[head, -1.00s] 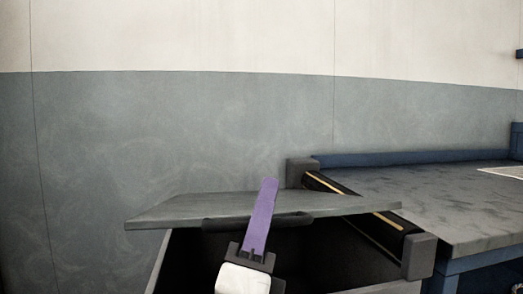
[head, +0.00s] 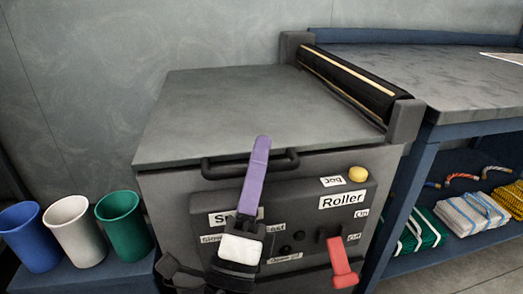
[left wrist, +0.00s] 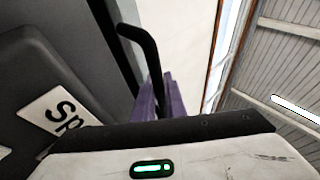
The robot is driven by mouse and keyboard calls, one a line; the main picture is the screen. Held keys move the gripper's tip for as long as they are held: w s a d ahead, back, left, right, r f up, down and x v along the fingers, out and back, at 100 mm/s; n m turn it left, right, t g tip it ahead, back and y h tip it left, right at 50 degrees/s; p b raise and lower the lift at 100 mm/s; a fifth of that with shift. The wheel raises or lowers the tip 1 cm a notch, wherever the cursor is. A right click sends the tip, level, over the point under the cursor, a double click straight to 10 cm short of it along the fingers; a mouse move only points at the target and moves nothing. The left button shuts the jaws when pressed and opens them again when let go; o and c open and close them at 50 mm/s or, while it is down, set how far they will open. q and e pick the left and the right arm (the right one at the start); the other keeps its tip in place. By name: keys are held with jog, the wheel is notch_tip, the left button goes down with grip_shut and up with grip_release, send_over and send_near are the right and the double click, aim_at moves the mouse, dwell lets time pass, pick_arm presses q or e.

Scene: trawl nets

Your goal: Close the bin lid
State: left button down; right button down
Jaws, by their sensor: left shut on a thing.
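The bin lid (head: 235,105) is a flat dark grey panel in the head view. It lies level over the top of the bin (head: 160,200), and I see no open gap along its front edge. A black bar handle (head: 222,170) runs along the front; it also shows in the left wrist view (left wrist: 139,42). My left gripper (head: 260,150), with purple fingers, comes up from below and is shut on the handle. In the left wrist view its fingers (left wrist: 168,97) are around the handle's lower end. The bin's inside is hidden. My right gripper is not in view.
A black roller (head: 350,82) stands along the lid's right side, beside a grey-topped table (head: 455,90). The front panel has a yellow button (head: 358,174) and a red lever (head: 340,262). Blue (head: 28,238), white (head: 75,232) and green cups (head: 124,225) stand at left.

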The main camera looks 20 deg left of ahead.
pick_arm(q)
jog(key=shift+s+d+r, duration=0.15)
jog(key=shift+s+d, duration=0.1)
jog(key=shift+d, duration=0.1)
jog(key=c, duration=1.8)
grip_release()
jog(key=shift+s+r, duration=0.1)
jog(key=shift+s+a+f, duration=0.1)
jog(key=shift+s+f, duration=0.05)
jog(key=shift+f, duration=0.15)
jog(key=v, duration=0.9)
jog(key=shift+s+f, duration=0.15)
jog(key=shift+s, duration=0.2)
